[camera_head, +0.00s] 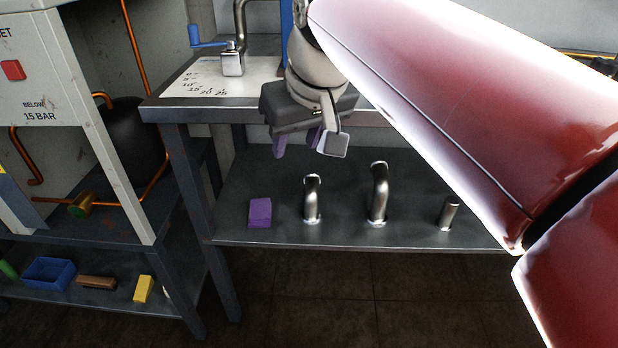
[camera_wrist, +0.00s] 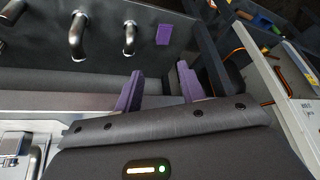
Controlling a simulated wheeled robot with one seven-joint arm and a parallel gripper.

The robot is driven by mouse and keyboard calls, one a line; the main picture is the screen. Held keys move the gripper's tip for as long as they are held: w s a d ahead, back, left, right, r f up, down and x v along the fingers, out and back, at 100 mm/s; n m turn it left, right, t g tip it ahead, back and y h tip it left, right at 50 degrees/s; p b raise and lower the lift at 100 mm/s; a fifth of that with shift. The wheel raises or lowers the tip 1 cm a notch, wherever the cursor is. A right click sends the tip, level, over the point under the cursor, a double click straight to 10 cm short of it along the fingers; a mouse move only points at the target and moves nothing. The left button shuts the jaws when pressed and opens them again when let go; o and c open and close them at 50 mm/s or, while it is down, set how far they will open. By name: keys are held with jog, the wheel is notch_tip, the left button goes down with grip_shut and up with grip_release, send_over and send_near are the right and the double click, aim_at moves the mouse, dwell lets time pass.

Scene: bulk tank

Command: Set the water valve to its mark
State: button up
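What looks like the water valve is a silver fitting (camera_head: 232,62) with a bent pipe and a blue lever (camera_head: 208,43) pointing left, in the head view. It stands on a white plate (camera_head: 190,76) with a printed scale, about 0 to 25. The lever's exact setting and any target mark cannot be told. My gripper (camera_head: 297,143) points down by the bench's front edge, right of and nearer than the valve. In the wrist view my gripper (camera_wrist: 158,78) shows two purple fingers apart with nothing between them. The blue lever does not show there.
Below the bench top (camera_head: 170,113) is a shelf (camera_head: 340,230) with bent metal pipes (camera_head: 378,195) and a purple block (camera_head: 260,212). A grey cabinet with a red button (camera_head: 13,70) stands left. A blue bin (camera_head: 50,273) and a yellow block (camera_head: 143,289) sit low left.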

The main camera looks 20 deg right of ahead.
jog(key=s+d+f, duration=0.1)
jog(key=s+f, duration=0.3)
jog(key=f, duration=0.1)
jog(key=shift+d+f+m, duration=0.2)
jog(key=shift+f+m, duration=0.05)
jog(key=shift+m, duration=0.15)
